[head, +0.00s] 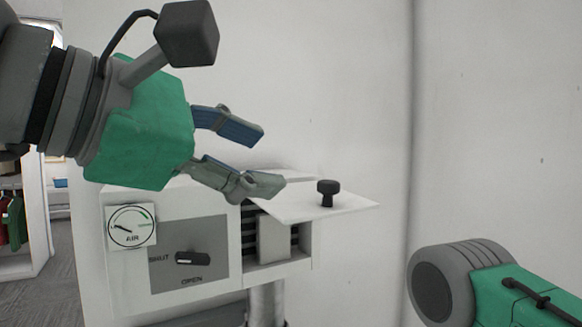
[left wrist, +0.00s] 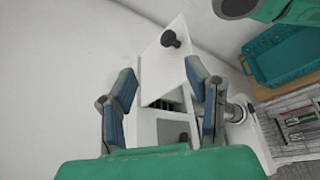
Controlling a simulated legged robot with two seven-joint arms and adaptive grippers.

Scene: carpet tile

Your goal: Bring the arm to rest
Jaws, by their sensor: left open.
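My left gripper (head: 268,160) comes in from the left above a white box (head: 180,212). Its two fingers are apart with nothing between them. The left wrist view shows the same open fingers (left wrist: 160,80), with the box and lid beyond them. The box's white lid (head: 345,203) carries a black knob (head: 327,192) and juts out to the right, leaving a slatted opening (head: 273,240) partly uncovered. The lower fingertip overlaps the lid's near part in the head view; I cannot tell whether they touch. My right arm (head: 500,293) shows at lower right; its gripper is out of view.
The box front has an AIR gauge (head: 131,227) and a black handle (head: 193,259) on a grey SHUT/OPEN panel. A pale wall stands behind. The left wrist view shows a teal crate (left wrist: 285,52) on a wooden-topped shelf at right. The space right of the lid looks clear.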

